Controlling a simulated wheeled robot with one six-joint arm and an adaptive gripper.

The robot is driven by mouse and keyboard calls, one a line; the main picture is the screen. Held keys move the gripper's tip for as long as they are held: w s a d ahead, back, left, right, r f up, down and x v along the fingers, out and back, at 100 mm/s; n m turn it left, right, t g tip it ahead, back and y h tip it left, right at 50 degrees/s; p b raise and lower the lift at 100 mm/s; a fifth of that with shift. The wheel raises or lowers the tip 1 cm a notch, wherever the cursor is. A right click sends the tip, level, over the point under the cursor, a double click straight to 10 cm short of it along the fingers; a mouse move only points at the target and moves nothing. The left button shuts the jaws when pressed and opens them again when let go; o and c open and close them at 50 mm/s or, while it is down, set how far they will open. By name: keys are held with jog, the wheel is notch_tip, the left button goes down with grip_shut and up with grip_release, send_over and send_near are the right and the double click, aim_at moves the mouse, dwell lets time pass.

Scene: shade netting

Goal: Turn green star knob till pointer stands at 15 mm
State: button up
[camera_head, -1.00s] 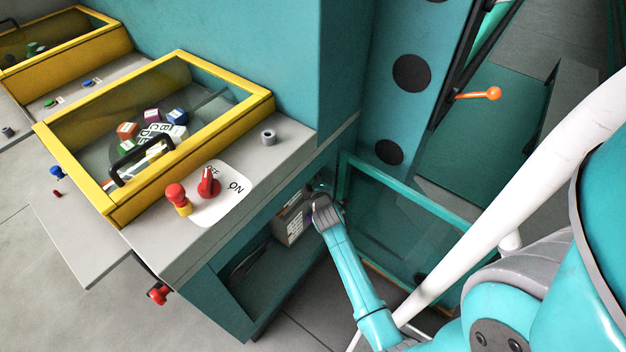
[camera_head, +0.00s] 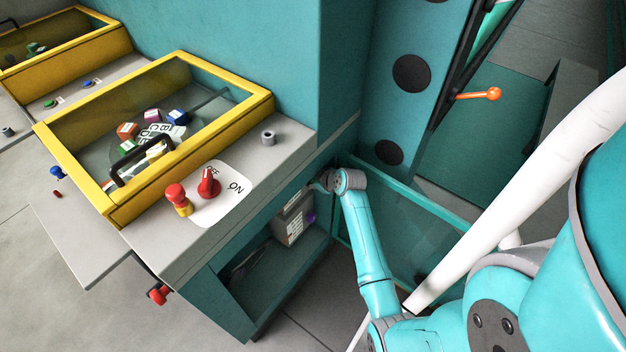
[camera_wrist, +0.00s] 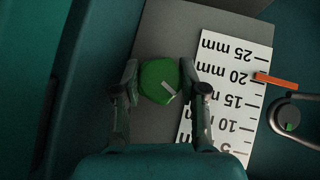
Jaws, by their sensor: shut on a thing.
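In the wrist view the green star knob (camera_wrist: 158,84) sits on a grey plate, with a pale mark on its face. My gripper (camera_wrist: 160,78) has a finger on each side of it and is shut on it. To the right is a white millimetre scale (camera_wrist: 227,93), its numbers upside down, from 25 mm at the top to 5 mm at the bottom. The orange pointer (camera_wrist: 276,81) lies at its right edge with its tip about at 20 mm. In the head view my arm reaches into the dark opening under the counter; the knob and fingers are hidden there.
A dark round part with a curved metal bar (camera_wrist: 288,116) stands right of the scale. In the head view a grey box (camera_head: 294,222) sits inside the opening, a glass panel (camera_head: 410,230) stands right of it, and an orange lever (camera_head: 480,95) is further back.

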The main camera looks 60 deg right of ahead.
jog(key=shift+m+y, duration=0.4)
jog(key=shift+y, duration=0.5)
jog(key=o, duration=1.1)
jog(key=shift+o, duration=0.2)
jog(key=n+h, duration=0.2)
jog(key=h, duration=0.2)
jog(key=shift+a+h, duration=0.1)
jog(key=shift+h, duration=0.2)
jog(key=n+t+h, duration=0.1)
jog(key=n+h, duration=0.2)
jog(key=h, duration=0.1)
jog(key=shift+f, duration=0.1)
jog(key=shift+n+h, duration=0.3)
